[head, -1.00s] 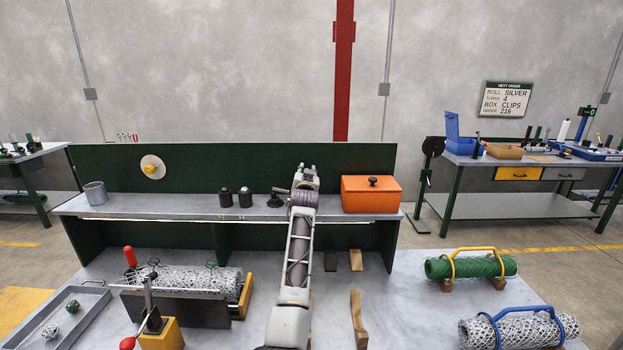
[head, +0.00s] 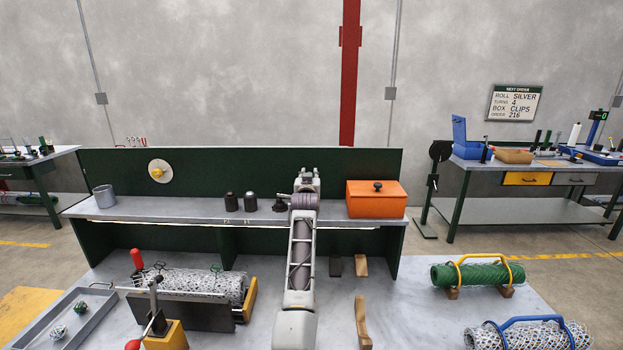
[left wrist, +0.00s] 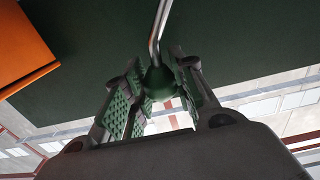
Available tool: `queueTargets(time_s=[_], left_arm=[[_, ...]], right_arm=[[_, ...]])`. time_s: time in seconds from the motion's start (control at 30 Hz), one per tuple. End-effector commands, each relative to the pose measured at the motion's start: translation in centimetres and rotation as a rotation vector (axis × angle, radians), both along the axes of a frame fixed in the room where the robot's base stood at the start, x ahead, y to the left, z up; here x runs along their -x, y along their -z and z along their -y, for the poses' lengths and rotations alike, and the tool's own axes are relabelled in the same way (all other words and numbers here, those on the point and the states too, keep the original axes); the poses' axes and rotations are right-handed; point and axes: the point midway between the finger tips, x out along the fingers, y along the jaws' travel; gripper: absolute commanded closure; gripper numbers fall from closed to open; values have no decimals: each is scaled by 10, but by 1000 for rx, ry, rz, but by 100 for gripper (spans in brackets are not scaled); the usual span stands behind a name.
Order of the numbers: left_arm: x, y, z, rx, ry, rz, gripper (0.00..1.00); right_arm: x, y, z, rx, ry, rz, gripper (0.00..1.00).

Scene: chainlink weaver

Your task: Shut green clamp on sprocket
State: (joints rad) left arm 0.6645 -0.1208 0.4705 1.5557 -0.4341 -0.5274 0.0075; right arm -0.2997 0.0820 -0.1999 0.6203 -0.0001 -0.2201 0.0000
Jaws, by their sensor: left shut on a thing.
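My left gripper (head: 308,178) is above the shelf in the middle of the head view, with my arm coming up from below. In the left wrist view, its green ribbed fingers (left wrist: 150,95) are closed around a green ball knob (left wrist: 157,82) on a bent steel rod (left wrist: 158,35). The knob looks like the handle of the green clamp. The clamp body and the sprocket cannot be made out; my arm and gripper cover that part of the shelf. A small dark part (head: 280,205) shows just left of my gripper. My right gripper is not in view.
An orange box (head: 376,201) stands close to the right of my gripper; it also shows in the left wrist view (left wrist: 20,45). Two dark cylinders (head: 250,202) stand to the left. A green panel (head: 240,170) backs the shelf. A red-handled clamp (head: 136,260) is at lower left.

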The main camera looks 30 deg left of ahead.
Motion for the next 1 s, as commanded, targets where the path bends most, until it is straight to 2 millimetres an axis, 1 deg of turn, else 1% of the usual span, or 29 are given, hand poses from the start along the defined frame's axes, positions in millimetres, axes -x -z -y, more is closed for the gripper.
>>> queueTargets(time_s=[0.03,0.87,0.9,1.0], left_arm=[[6,-15,-12,-15,-20,22,100],[6,-15,-12,-17,-21,21,100],[6,-15,-12,-17,-21,21,69],[6,-14,-12,-15,-20,21,56]], right_arm=[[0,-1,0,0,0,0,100],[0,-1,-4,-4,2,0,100],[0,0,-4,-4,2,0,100],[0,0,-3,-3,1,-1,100]])
